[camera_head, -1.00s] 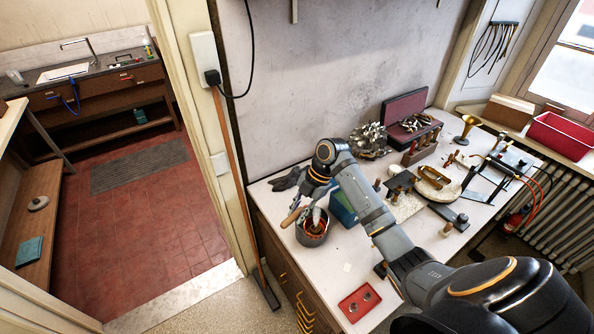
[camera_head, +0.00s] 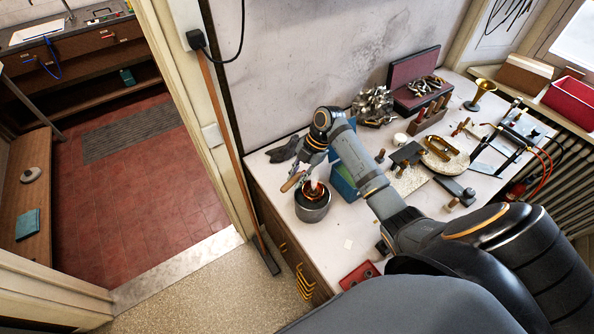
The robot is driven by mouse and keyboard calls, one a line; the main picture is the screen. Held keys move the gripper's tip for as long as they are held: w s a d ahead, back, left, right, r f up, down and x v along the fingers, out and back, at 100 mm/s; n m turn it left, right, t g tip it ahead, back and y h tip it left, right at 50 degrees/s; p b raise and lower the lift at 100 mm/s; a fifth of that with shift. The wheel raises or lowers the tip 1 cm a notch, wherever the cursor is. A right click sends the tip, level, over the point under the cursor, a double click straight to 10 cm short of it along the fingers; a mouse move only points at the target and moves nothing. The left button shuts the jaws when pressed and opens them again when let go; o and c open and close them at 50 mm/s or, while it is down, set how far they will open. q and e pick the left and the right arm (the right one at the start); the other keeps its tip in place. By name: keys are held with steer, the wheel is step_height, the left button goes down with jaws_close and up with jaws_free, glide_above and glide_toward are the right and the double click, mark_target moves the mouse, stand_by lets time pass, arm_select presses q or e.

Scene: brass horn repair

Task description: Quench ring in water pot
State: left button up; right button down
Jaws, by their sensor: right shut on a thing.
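The grey metal pot (camera_head: 312,208) stands near the left end of the white workbench. My right gripper (camera_head: 311,174) is above the pot, pointing down, shut on a tool with a wooden handle (camera_head: 292,182) that sticks out to the left. A glowing orange ring (camera_head: 314,189) shows at the pot's mouth, below the gripper. I cannot tell whether it touches the water; the water surface is hard to make out. My left gripper is not in view.
A blue box (camera_head: 343,182) stands right beside the pot, and dark gloves (camera_head: 284,150) lie behind it. A red tray (camera_head: 360,275) lies at the front edge. Tools, a round plate (camera_head: 444,160) and a brass horn piece (camera_head: 480,94) crowd the right side.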

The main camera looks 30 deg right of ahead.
step_height(320, 180, down, 7)
steer(key=b, duration=0.4)
steer(key=shift+s+a+r+b, duration=0.1)
steer(key=shift+b, duration=0.2)
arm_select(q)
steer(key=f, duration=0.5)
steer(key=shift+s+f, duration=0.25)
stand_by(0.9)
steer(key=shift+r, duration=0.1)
